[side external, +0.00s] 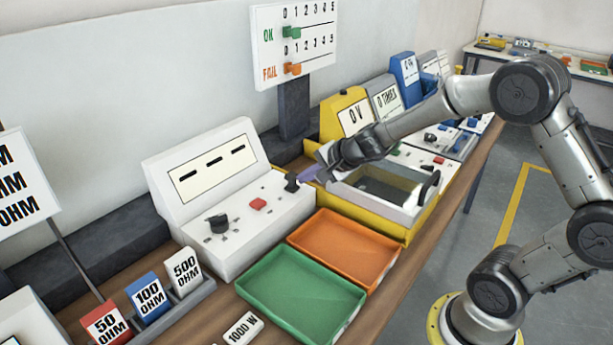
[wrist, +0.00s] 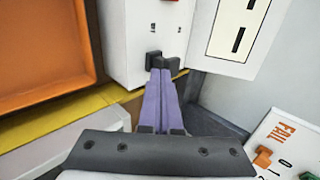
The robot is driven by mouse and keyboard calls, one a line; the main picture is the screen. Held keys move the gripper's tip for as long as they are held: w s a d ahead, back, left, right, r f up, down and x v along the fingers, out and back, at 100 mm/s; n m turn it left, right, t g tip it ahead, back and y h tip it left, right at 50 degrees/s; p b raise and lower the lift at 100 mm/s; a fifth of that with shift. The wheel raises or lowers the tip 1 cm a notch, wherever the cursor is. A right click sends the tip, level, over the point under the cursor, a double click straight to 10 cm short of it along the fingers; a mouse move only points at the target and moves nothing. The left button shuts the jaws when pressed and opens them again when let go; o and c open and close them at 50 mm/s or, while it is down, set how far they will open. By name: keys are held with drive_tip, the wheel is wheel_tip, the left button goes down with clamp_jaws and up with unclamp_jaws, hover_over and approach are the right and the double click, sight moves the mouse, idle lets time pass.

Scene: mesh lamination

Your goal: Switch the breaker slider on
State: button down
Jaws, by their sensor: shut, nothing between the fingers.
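The breaker slider is a small black handle (side external: 291,184) on the right end of the white console's (side external: 235,240) sloped panel. In the wrist view the black handle (wrist: 154,60) sits just beyond my fingertips, on the white panel face. My gripper (side external: 303,176) reaches in from the right with its purple fingers close together and nothing between them. In the wrist view the fingertips (wrist: 161,72) are right at the handle; I cannot tell whether they touch it. The fingertips partly cover the handle's near side. Its position marks are too small to read.
A red button (side external: 257,204) and a black knob (side external: 218,224) sit left of the slider. An orange tray (side external: 388,262) and a green tray (side external: 338,312) lie in front. A yellow-based box (side external: 408,209) stands close below my gripper.

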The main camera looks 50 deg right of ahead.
sight(292, 174)
drive_tip(key=shift+w, duration=2.75)
drive_tip(key=shift+s, duration=0.55)
drive_tip(key=s, duration=0.3)
drive_tip(key=v, duration=1)
